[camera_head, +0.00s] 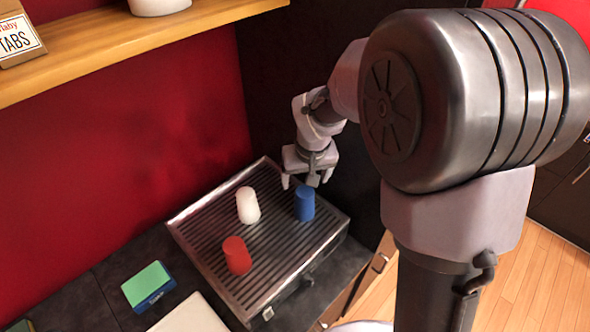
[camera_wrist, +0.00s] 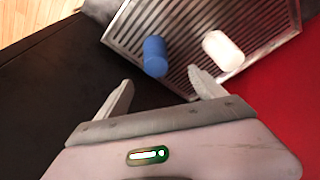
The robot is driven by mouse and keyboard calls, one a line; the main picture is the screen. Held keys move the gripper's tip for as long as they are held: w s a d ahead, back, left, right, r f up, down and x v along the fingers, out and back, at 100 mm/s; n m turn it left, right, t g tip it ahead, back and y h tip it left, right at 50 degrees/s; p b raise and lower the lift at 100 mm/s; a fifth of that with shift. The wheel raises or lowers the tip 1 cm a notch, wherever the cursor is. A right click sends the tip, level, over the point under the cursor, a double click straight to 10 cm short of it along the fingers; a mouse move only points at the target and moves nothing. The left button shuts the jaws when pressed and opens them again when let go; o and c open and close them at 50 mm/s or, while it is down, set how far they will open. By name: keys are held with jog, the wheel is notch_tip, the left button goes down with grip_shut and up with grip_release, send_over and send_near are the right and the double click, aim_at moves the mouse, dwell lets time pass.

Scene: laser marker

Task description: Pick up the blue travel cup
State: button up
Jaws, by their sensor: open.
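The blue travel cup (camera_head: 304,203) stands upright on the slatted metal bed at the right, near its far right corner. My gripper (camera_head: 308,184) is open and empty, just behind and above the blue cup in the head view. In the wrist view the blue cup (camera_wrist: 155,56) lies ahead of and between the lines of the two open fingers (camera_wrist: 163,90), apart from them. Nothing hides the cup in the wrist view.
A white cup (camera_head: 248,206) and a red cup (camera_head: 237,256) stand on the same slatted bed (camera_head: 274,252). A green-topped box (camera_head: 148,285) sits on the dark counter. A wooden shelf (camera_head: 130,45) juts from the red wall above.

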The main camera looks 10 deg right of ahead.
aim_at(305, 192)
jog(key=x, duration=0.7)
jog(key=shift+w+d+f+b, duration=0.1)
jog(key=shift+w+f+b, duration=0.05)
jog(key=shift+f+b, duration=0.25)
jog(key=x, duration=0.4)
jog(key=shift+w+d+f, duration=0.1)
jog(key=shift+d+f, duration=0.1)
jog(key=shift+d, duration=0.15)
jog(key=shift+w+f, duration=0.2)
jog(key=shift+f, duration=0.15)
jog(key=shift+s, duration=0.1)
jog(key=shift+r, duration=0.1)
jog(key=shift+c, duration=1.1)
jog(key=c, duration=1.4)
jog(key=shift+o, duration=0.2)
jog(key=shift+r, duration=0.1)
